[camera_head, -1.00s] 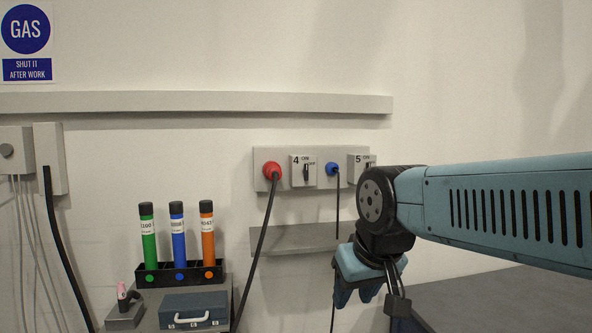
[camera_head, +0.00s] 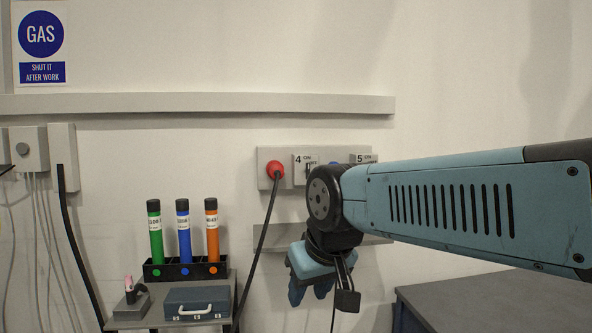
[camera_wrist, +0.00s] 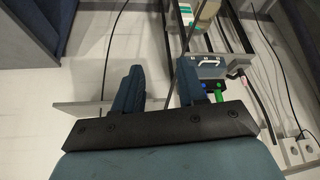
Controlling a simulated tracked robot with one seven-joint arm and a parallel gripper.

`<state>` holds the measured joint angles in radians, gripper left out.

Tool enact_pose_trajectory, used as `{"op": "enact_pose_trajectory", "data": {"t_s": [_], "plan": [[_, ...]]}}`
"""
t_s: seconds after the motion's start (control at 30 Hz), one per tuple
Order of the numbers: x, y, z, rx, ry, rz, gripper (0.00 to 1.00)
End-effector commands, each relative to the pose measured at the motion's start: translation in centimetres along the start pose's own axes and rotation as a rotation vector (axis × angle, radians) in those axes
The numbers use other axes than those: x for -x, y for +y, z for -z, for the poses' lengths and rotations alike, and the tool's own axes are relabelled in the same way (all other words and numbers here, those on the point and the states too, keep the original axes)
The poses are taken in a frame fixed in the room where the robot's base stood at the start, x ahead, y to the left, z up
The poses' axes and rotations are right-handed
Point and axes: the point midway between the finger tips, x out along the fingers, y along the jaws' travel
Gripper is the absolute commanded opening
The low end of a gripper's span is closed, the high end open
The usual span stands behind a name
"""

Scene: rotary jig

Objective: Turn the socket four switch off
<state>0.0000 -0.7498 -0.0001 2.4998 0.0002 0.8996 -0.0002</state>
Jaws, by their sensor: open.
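The socket four switch (camera_head: 307,168) is a small dark lever on a light plate marked 4, on the grey wall panel (camera_head: 264,155). In the head view my arm partly covers it, and its exact setting is hard to read. A red plug (camera_head: 275,170) with a dark cable sits just left of it. My gripper (camera_head: 309,290) hangs below the switch and points down, apart from it. In the wrist view my gripper (camera_wrist: 158,88) shows two spread fingers with nothing held between them. The switch is not visible in the wrist view.
A socket five plate (camera_head: 362,158) is at the panel's right, partly hidden. A grey ledge (camera_head: 380,239) lies below the panel. Green, blue and orange tubes stand in a black rack (camera_head: 215,270), behind a blue case (camera_head: 197,303). A dark table (camera_head: 480,300) is at right.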

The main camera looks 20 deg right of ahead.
Motion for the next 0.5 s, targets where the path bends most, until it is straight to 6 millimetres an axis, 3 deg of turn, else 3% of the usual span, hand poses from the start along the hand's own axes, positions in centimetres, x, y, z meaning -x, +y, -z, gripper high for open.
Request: {"op": "enact_pose_trajectory", "data": {"t_s": [0.17,0.27,0.5], "plan": [[0.2,0.5,2.8,-0.014,0.042,0.012,0.4],[0.5,0.7,7.0,-0.034,0.108,0.023,0.4],[1.0,6.1,20.3,-0.106,0.334,-0.001,0.4]]}}
